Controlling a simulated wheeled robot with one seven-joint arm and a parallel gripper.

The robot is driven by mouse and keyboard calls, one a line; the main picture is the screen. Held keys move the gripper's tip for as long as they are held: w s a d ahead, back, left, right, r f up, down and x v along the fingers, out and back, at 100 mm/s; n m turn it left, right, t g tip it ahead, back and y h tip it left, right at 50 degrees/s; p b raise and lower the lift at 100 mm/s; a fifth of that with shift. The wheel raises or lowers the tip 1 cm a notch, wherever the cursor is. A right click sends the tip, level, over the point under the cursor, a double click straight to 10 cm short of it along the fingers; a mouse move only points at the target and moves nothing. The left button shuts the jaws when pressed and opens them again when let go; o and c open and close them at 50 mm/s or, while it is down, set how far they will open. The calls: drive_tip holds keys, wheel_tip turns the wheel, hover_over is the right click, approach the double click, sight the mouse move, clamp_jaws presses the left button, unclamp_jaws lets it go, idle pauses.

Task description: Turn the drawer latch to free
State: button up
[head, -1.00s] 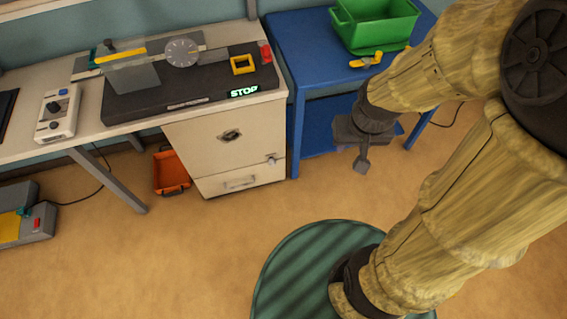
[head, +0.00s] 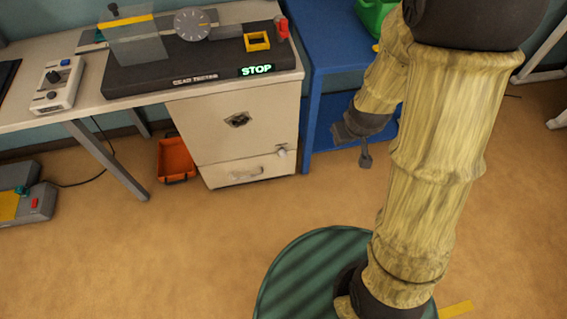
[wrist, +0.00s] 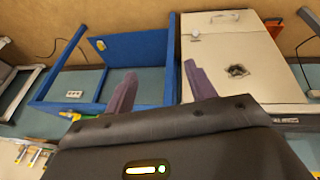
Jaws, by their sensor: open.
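The drawer latch (head: 282,152) is a small pale knob at the upper right of the bottom drawer (head: 248,172), on the front of the cream cabinet (head: 215,115). The drawer looks shut and has a bar handle. The latch also shows in the wrist view (wrist: 196,37), where the cabinet appears upside down. My gripper (head: 366,160) is to the right of the cabinet, in front of the blue table, apart from the latch. In the wrist view my gripper (wrist: 160,85) has its two fingers spread with nothing between them.
A load tester (head: 190,60) with a lit STOP sign stands on the bench above the cabinet. The blue table (head: 312,100) stands close on the right, with a green bin (head: 370,15) on top. An orange crate (head: 176,158) is on the floor to the left. Floor before the drawer is clear.

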sight(284, 156)
drive_tip(key=w+a+f+n+t+h+b, duration=0.15)
drive_tip(key=w+f+n+b, duration=0.3)
drive_tip(key=f+b, duration=0.55)
drive_tip(key=w+d+f+n+t+b, duration=0.1)
drive_tip(key=w+f+n+t+b, duration=0.3)
drive_tip(key=f, duration=1.1)
drive_tip(key=w+a+f+n+t+h+b, duration=0.1)
drive_tip(key=w+f+n+b, duration=0.3)
drive_tip(key=f+b, duration=0.65)
drive_tip(key=a+f+n+t+y+b, duration=0.3)
drive_tip(key=a+f+n+b, duration=0.3)
drive_tip(key=f+n+b, duration=0.2)
drive_tip(key=a+f+n+t+y+b, duration=0.3)
drive_tip(key=a+f+n+y+b, duration=0.2)
drive_tip(key=f+n, duration=0.8)
drive_tip(key=y+b, duration=0.1)
drive_tip(key=b, duration=0.2)
drive_tip(key=shift+s+a+b, duration=0.2)
drive_tip(key=shift+a+b, duration=0.1)
drive_tip(key=shift+a, duration=0.05)
drive_tip(key=shift+n, duration=0.25)
drive_tip(key=b+x, duration=0.8)
drive_tip(key=x, duration=0.9)
drive_tip(key=shift+w+a+f, duration=0.1)
drive_tip(key=shift+w, duration=0.1)
